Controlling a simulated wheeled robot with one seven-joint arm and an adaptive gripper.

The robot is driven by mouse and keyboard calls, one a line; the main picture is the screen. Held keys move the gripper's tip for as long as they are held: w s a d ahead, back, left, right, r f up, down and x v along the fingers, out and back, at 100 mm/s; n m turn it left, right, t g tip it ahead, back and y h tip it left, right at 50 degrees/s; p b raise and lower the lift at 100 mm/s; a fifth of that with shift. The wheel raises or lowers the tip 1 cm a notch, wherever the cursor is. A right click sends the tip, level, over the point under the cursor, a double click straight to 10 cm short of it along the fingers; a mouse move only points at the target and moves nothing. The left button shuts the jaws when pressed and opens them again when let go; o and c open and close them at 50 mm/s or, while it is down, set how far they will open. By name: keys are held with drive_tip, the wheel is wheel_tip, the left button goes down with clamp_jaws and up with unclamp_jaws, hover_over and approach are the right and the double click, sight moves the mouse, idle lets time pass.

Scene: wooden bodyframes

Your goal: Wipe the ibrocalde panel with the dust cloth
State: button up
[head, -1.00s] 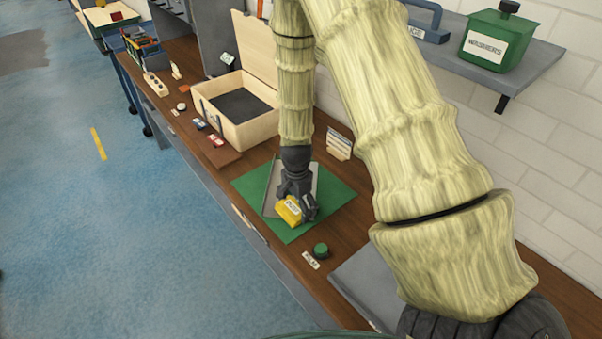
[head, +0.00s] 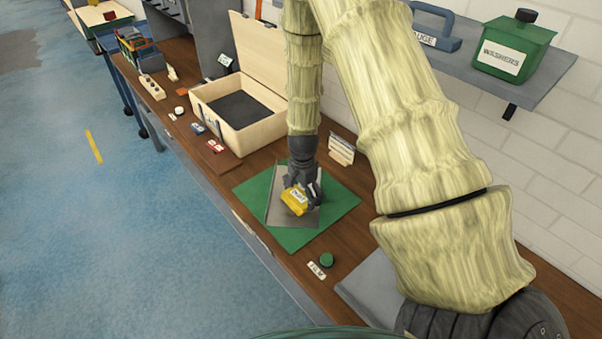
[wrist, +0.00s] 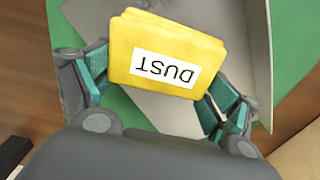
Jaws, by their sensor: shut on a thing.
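My gripper (head: 301,190) is shut on the yellow dust cloth (head: 295,201), a folded block with a white label. In the wrist view the dust cloth (wrist: 165,55) sits between the two fingers, its label reading DUST upside down. The grey panel (head: 278,211), which I take for the ibrocalde panel, lies flat on a green mat (head: 252,191) on the wooden bench. The cloth is over the panel's middle to right part. I cannot tell whether it touches the surface. My gripper and the cloth hide part of the panel.
An open wooden case (head: 240,115) with a dark lining stands beyond the mat. A small label card stand (head: 341,150) is behind it at the right. A shelf above holds a green WASHERS bin (head: 513,48).

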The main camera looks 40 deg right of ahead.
drive_tip(key=r+p, duration=0.1)
drive_tip(key=r, duration=0.3)
drive_tip(key=shift+s+r+p, duration=0.1)
drive_tip(key=shift+s+p, duration=0.1)
drive_tip(key=shift+p, duration=0.15)
drive_tip(key=shift+w+r+p, duration=0.2)
drive_tip(key=shift+r+p, duration=0.65)
drive_tip(key=shift+r, duration=0.1)
drive_tip(key=shift+s+r+p, duration=0.15)
drive_tip(key=shift+r+p, duration=0.45)
drive_tip(key=shift+r, duration=0.4)
drive_tip(key=shift+f, duration=0.1)
drive_tip(key=shift+a, duration=0.1)
